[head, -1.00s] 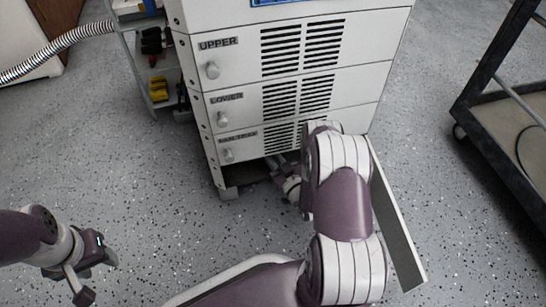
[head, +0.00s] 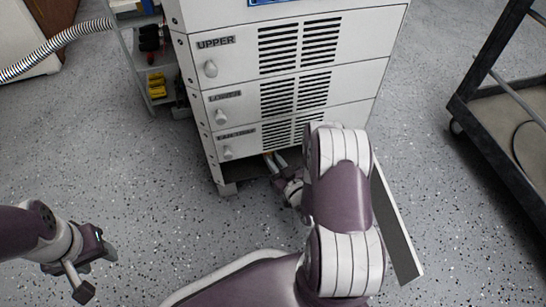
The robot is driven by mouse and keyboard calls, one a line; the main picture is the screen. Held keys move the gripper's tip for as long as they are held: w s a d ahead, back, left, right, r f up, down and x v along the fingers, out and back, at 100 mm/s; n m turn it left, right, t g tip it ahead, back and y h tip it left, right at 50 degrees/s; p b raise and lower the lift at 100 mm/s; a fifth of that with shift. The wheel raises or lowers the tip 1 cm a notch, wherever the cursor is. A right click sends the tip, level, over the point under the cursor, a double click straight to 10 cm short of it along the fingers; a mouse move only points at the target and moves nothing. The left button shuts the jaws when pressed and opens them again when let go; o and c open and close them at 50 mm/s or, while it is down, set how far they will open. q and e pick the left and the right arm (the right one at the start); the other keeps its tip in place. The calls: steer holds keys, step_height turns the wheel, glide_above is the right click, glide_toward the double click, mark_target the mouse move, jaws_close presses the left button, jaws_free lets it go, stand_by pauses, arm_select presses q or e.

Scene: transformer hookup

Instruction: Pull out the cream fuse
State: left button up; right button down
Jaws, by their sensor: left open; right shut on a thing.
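The white cabinet (head: 235,105) stands ahead with panels marked UPPER and LOWER and a third whose label is too small to read. The bottom compartment is open, and a panel (head: 398,225) stands out from its right side. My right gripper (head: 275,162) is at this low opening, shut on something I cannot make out. A small orange patch shows by its fingertips. My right arm covers much of the opening, and I cannot pick out the cream fuse. My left gripper (head: 97,270) is open and empty above the floor at the lower left.
A grey shelf unit (head: 147,75) with yellow and black items stands left of the cabinet. A ribbed hose (head: 55,50) runs to the left. A dark-framed cart (head: 490,110) stands at the right. The speckled floor is clear at the left front.

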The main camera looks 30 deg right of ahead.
steer(key=shift+s+a, duration=0.1)
steer(key=shift+s, duration=0.15)
steer(key=shift+s+a+p, duration=0.2)
steer(key=shift+s+p, duration=0.05)
steer(key=shift+s, duration=0.55)
steer(key=shift+s+a+p, duration=0.2)
steer(key=shift+s+p, duration=0.1)
steer(key=shift+s, duration=0.5)
steer(key=shift+s+a+p, duration=0.2)
steer(key=shift+s+p, duration=0.05)
steer(key=shift+s, duration=0.55)
